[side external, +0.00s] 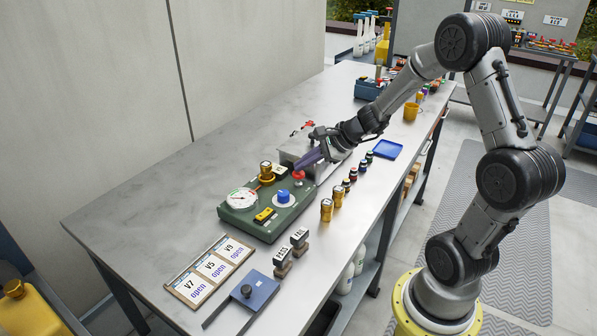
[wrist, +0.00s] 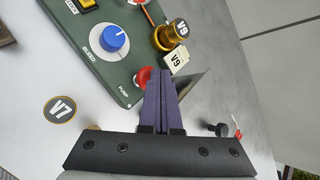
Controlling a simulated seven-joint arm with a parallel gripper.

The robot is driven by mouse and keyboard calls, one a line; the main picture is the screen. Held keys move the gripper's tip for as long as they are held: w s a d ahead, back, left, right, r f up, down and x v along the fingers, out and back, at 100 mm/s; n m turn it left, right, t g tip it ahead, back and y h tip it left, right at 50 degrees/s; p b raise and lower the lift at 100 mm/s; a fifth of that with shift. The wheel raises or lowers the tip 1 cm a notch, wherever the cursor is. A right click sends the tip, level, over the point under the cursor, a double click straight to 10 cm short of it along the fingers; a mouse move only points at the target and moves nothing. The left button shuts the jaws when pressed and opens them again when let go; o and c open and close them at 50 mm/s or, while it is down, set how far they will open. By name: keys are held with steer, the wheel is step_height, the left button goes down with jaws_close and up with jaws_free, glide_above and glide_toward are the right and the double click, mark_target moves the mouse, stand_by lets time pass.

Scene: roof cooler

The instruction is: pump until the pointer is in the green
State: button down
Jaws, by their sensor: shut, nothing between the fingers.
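The green pump panel (side external: 262,223) lies on the workbench. It carries a round white gauge (side external: 241,198), whose pointer is too small to read against its coloured marks. The red pump button (side external: 298,176) is at the panel's corner; it also shows in the wrist view (wrist: 142,76), near the "PUMP" label, partly hidden by my fingers. My gripper (side external: 300,163) is shut and empty, fingertips just over or at the red button; I cannot tell whether they touch. The wrist view shows the closed purple fingers (wrist: 162,85). The gauge face is out of the wrist view.
The panel also holds a blue bleed knob (side external: 283,196), a yellow switch (side external: 265,215) and a brass V9 valve (wrist: 173,35). A grey metal box (side external: 301,148) stands just behind. Brass-coloured tags (side external: 327,209) and stamps (side external: 283,262) stand in front. The left bench surface is clear.

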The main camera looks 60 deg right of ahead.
mark_target(303, 173)
steer(key=shift+s+f, duration=0.15)
steer(key=shift+f, duration=0.95)
stand_by(0.6)
steer(key=shift+r, duration=1.8)
steer(key=shift+r, duration=2.55)
